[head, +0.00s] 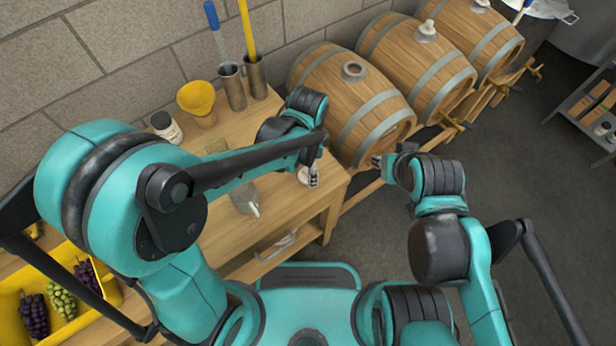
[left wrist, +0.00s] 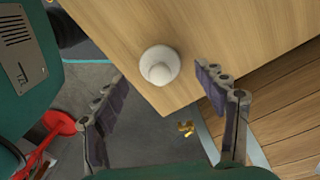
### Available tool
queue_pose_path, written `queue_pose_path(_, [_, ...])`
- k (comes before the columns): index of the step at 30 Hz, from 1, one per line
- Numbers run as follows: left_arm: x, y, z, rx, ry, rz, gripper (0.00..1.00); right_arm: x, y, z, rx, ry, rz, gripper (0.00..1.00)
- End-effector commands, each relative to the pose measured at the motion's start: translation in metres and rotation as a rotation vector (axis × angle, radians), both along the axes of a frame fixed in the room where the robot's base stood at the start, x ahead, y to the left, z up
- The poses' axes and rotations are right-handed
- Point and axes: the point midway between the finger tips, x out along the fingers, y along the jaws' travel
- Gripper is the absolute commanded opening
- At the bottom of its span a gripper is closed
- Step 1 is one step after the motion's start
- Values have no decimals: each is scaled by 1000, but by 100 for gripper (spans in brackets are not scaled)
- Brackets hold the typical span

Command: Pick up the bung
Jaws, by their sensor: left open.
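The white bung (left wrist: 159,65) stands on the wooden bench top near its corner in the left wrist view. In the head view a white bit of it (head: 303,177) shows beside my left gripper (head: 313,176), which partly hides it. My left gripper (left wrist: 159,76) is open, with one finger on each side of the bung in the wrist picture and neither visibly touching it. My right gripper (head: 379,161) is in front of the nearest barrel; its jaws are too small to read.
The nearest barrel (head: 325,83) has an uncovered bung hole (head: 353,71); two others carry pale bungs (head: 427,30). The bench (head: 308,204) also holds a yellow funnel (head: 197,98), a jar (head: 166,127), metal cups (head: 233,88) and a glass vessel (head: 244,198). A yellow grape crate (head: 62,262) is at lower left.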

Motion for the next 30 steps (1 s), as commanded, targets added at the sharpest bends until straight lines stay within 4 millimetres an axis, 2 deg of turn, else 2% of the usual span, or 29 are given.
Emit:
queue_pose_path(1, [-1, -1, -14, 0, 0, 0, 72, 0, 0, -9, 0, 0, 0, 28])
queue_pose_path(4, [0, 0, -26, 0, 0, 1, 72, 0, 0, -14, 0, 0, 0, 28])
queue_pose_path(11, [0, 0, -27, 0, 0, 1, 72, 0, 0, -13, 0, 0, 0, 28])
queue_pose_path(12, [0, 0, -27, 0, 0, 1, 66, 0, 0, -13, 0, 0, 0, 28])
queue_pose_path(17, [0, 0, -27, 0, -1, 2, 24, 0, 0, -13, 0, 0, 0, 28])
queue_pose_path(18, [0, 0, -27, 0, -1, 2, 20, 0, 0, -13, 0, 0, 0, 28])
queue_pose_path(26, [0, 0, -27, 0, 0, 2, 19, 0, 0, -13, 0, 0, 0, 28])
queue_pose_path(30, [1, -1, -19, 0, 0, 3, 19, 0, 0, -7, 0, 0, 0, 28])
